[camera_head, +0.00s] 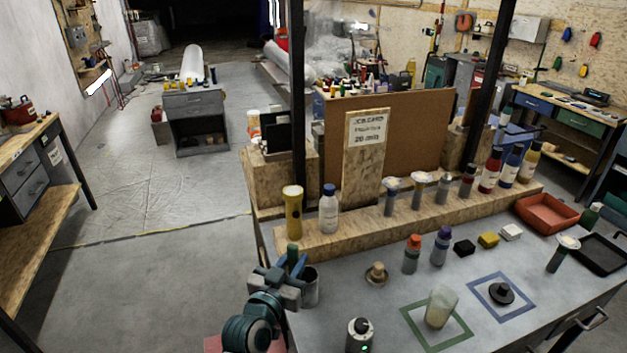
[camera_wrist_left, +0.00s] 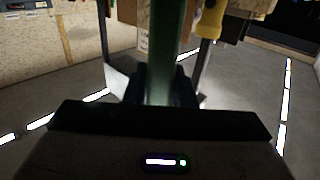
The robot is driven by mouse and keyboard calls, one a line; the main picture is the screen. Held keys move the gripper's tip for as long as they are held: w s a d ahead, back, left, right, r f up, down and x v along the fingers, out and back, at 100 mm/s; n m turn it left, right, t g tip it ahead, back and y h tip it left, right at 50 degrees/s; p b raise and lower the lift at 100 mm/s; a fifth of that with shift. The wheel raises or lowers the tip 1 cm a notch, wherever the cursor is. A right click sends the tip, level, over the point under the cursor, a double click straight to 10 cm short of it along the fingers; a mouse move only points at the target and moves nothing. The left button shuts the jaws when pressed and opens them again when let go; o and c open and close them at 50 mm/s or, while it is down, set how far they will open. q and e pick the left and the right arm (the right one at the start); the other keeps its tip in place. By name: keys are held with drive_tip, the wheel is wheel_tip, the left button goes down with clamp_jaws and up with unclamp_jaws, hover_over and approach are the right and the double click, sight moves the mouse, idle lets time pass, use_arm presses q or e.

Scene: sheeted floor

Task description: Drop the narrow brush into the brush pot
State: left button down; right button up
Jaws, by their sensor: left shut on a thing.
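My left gripper (camera_head: 291,268) is at the left edge of the bench in the head view. Its bluish fingers point up and away and are shut on an upright dark green shaft (camera_wrist_left: 168,45), seen close up in the left wrist view. I take it for the narrow brush; its bristles cannot be made out. A grey cup with a dark inside (camera_head: 311,290), seemingly the brush pot, stands just right of the gripper and is partly hidden by it. Whether the shaft is over the cup cannot be told. My right gripper is not in view.
A yellow torch-like thing (camera_head: 293,212) and a white bottle with a blue cap (camera_head: 328,210) stand on the wooden ledge (camera_head: 350,236) behind the cup. A small brown knob-like thing (camera_head: 376,274) and a grey cylinder with a green light (camera_head: 359,337) stand to the right.

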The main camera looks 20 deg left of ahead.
use_arm(q)
drive_tip(key=w+r+h+p, duration=0.1)
drive_tip(key=w+r+p, duration=0.3)
drive_tip(key=w+r, duration=0.55)
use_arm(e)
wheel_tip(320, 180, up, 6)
use_arm(q)
wheel_tip(320, 180, down, 17)
drive_tip(key=b, duration=0.9)
drive_tip(key=shift+s+f+m, duration=0.2)
drive_tip(key=shift+s+m, duration=0.2)
drive_tip(key=shift+s, duration=0.05)
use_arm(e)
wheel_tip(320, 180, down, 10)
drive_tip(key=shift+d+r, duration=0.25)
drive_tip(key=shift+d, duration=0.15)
use_arm(q)
drive_tip(key=shift+d, duration=0.1)
drive_tip(key=c, duration=1.1)
unclamp_jaws()
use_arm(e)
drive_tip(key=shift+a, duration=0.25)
use_arm(q)
drive_tip(key=shift+s, duration=0.1)
